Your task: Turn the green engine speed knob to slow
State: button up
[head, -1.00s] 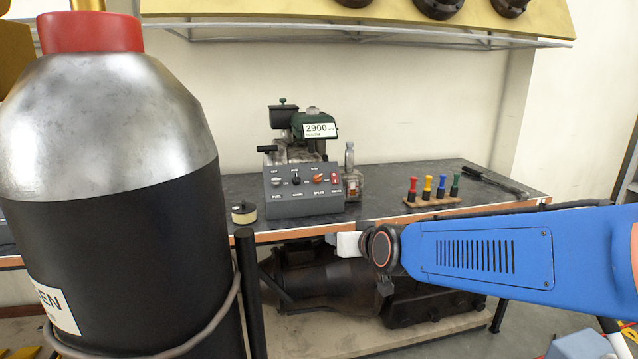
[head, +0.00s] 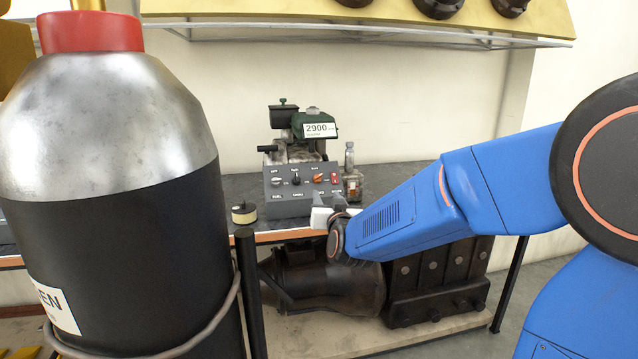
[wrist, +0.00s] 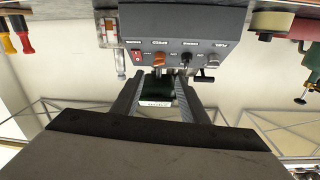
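The grey control panel (head: 305,207) stands on the workbench, with a pale knob (head: 276,183), a black knob (head: 296,181), an orange knob (head: 318,178) and a red switch (head: 335,178). I see no green knob on it. In the wrist view the panel (wrist: 230,20) is upside down, with the orange knob (wrist: 159,60) just beyond the fingertips, slightly left of centre between them. My gripper (wrist: 159,80) is open and empty, apart from the panel. In the head view my gripper (head: 322,214) is in front of the panel's lower right part.
A green-topped engine (head: 322,120) with a 2900 display stands behind the panel. A glass bottle (head: 352,180) stands close to its right and a small round can (head: 243,213) to its left. A large black and silver cylinder (head: 120,200) fills the left foreground.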

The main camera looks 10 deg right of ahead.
aim_at(318, 179)
jog(key=w, duration=1.3)
jog(key=shift+w+d, duration=0.25)
jog(key=shift+d, duration=0.1)
jog(key=c, duration=0.9)
